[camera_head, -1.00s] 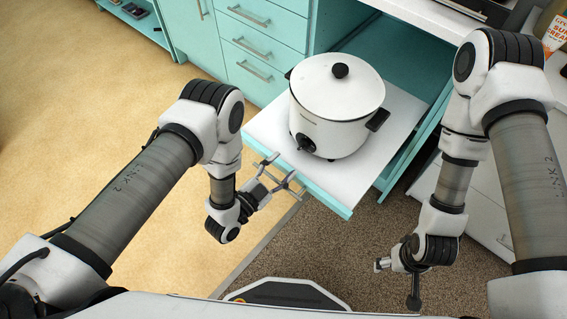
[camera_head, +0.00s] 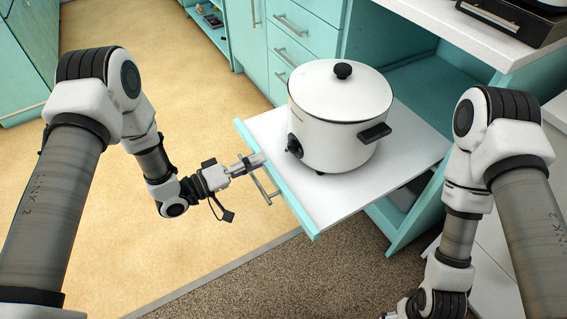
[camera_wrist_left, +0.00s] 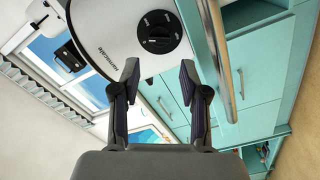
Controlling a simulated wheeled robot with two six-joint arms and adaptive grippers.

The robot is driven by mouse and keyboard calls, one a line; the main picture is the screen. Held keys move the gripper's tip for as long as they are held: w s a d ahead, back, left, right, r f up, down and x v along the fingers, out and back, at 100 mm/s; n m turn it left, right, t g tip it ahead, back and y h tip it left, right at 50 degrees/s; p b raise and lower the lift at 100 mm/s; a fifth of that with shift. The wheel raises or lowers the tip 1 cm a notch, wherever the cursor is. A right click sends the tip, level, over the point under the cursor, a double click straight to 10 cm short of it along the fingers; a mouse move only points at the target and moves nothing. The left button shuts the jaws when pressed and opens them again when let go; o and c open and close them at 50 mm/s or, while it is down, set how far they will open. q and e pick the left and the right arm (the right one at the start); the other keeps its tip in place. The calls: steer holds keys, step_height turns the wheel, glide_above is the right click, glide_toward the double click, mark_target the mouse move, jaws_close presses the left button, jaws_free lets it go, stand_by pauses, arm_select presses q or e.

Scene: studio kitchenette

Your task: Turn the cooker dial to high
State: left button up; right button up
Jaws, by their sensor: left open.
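The white cooker (camera_head: 330,115) with a dark-knobbed lid stands upright on the pulled-out white shelf (camera_head: 340,205). Its black round dial (camera_head: 294,146) is low on its side, towards my left gripper. In the left wrist view the dial (camera_wrist_left: 160,32) shows face-on, with small pale labels around it that I cannot read for certain; its setting is unclear. My left gripper (camera_head: 256,161) is open and empty, pointing at the dial, a short gap away. In the wrist view its fingertips (camera_wrist_left: 160,82) are apart, below the dial. My right gripper is mostly cut off at the bottom edge.
The shelf's teal front edge (camera_head: 275,190) and metal handle (camera_head: 264,188) lie close by my left gripper. Teal drawers (camera_head: 290,50) stand behind. A white counter (camera_head: 460,30) is at upper right. The yellowish floor at left is clear.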

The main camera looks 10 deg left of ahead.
mark_target(290, 148)
arm_select(q)
steer(key=b+x, duration=0.1)
steer(key=x, duration=0.6)
steer(key=shift+w+d, duration=0.15)
steer(key=shift+w, duration=0.05)
jaws_close()
